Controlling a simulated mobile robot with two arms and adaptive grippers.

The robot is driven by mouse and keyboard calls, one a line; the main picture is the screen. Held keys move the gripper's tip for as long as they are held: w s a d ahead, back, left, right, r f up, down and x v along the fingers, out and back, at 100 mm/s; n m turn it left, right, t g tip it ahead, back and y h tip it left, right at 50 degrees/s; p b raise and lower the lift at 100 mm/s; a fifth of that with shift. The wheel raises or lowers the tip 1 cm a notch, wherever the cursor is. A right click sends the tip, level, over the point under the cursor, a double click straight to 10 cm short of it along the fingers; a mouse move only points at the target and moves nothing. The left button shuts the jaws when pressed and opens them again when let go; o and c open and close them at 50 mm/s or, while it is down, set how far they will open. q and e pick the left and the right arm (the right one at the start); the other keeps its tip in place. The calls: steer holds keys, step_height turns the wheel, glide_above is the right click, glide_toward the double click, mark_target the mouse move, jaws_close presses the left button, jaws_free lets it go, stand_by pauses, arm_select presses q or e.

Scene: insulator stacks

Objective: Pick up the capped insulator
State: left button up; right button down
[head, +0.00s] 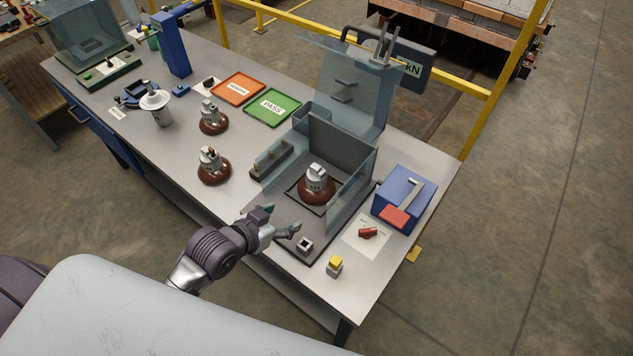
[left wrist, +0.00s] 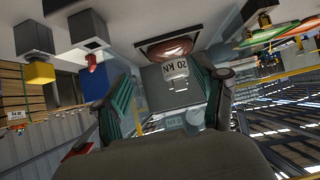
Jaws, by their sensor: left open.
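An insulator (head: 316,188), a brown disc with a grey metal cap, stands upright inside the clear-walled test enclosure on the bench. In the left wrist view the picture is upside down, and the brown insulator (left wrist: 165,46) with its pale cap shows beyond my fingers. Two similar brown insulators with grey caps stand on the open bench, one farther back (head: 213,119) and one nearer (head: 212,170). My left gripper (head: 279,221) is open and empty at the enclosure's front side, apart from the insulator. It also shows in the left wrist view (left wrist: 167,100). My right gripper is out of view.
The enclosure's clear side panel (head: 351,196) and raised clear cover (head: 345,88) flank the insulator. A blue box (head: 390,190), red switch (head: 367,232) and yellow-topped button (head: 335,264) lie to the right. Orange (head: 238,89) and green (head: 272,107) trays lie behind.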

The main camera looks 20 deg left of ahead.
arm_select(q)
steer(key=t+h, duration=0.1)
steer(key=t, duration=0.1)
glide_toward(316, 168)
steer(key=x, duration=0.2)
steer(key=p+x, duration=0.1)
steer(key=x, duration=0.1)
steer(key=shift+d+f, duration=0.2)
steer(key=shift+f, duration=0.35)
steer(key=shift+w+d+f, duration=0.15)
steer(key=shift+w+f, duration=0.1)
steer(key=shift+w, duration=0.25)
steer(key=shift+w+p, duration=0.25)
steer(key=shift+p, duration=0.1)
steer(key=p+x, duration=0.1)
steer(key=x, duration=0.3)
steer(key=shift+w+d, duration=0.1)
steer(key=shift+w, duration=0.25)
steer(key=shift+r, duration=0.1)
steer(key=c, duration=0.4)
jaws_close()
steer(key=shift+w+r, duration=0.1)
steer(key=shift+r, duration=0.05)
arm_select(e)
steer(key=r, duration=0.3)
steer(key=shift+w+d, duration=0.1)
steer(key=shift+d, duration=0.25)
